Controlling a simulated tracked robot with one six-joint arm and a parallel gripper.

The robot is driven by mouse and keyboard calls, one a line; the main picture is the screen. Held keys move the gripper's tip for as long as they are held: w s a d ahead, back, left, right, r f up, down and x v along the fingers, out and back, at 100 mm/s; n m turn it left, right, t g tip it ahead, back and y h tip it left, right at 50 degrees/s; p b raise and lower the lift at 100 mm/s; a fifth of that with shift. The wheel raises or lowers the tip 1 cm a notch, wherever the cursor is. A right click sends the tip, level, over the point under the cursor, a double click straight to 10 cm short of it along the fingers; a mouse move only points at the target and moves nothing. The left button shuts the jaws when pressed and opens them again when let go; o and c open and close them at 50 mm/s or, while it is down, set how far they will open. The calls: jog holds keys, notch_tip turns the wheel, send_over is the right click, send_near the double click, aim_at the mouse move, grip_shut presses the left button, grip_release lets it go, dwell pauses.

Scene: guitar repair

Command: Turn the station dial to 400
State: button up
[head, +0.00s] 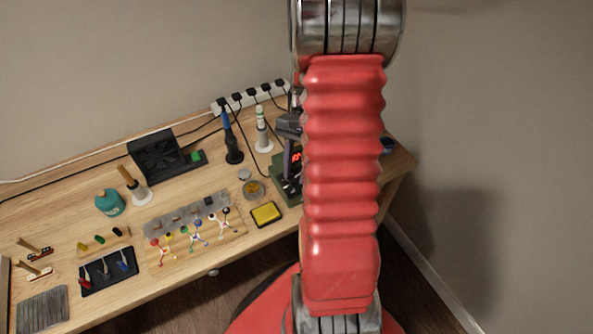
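The station (284,187) is a dark green box near the right end of the bench. Its red lit display (296,158) shows only in part, and I cannot read its number. My red arm covers the station's right side, and I cannot make out the dial. A dark grey part (288,124) juts out left of my arm, above and behind the station. It may be my gripper, but its fingertips are not clear, and I cannot tell whether it touches the station.
A soldering iron in its stand (233,148), a white bottle (262,130), a small round tin (254,189) and a yellow sponge tray (266,214) stand left of the station. A power strip (240,101) with cables lies behind. A black fan box (166,155) is farther left.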

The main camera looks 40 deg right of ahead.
jog(key=v, duration=1.3)
jog(key=shift+d, duration=0.15)
jog(key=s+a+r+n+t+h, duration=0.1)
jog(key=s+a+r+n+t, duration=0.1)
jog(key=a, duration=0.7)
jog(key=s+a+r+n+t+h, duration=0.1)
jog(key=a+r+n, duration=0.4)
jog(key=a, duration=0.5)
jog(key=s+a+r+n+t+h, duration=0.2)
jog(key=s+a+r+n+t, duration=0.1)
jog(key=a+n, duration=0.4)
jog(key=a+r+t, duration=0.1)
jog(key=a, duration=0.1)
jog(key=shift+s+a+t, duration=0.35)
jog(key=shift+a+t, duration=0.05)
jog(key=shift+d, duration=0.1)
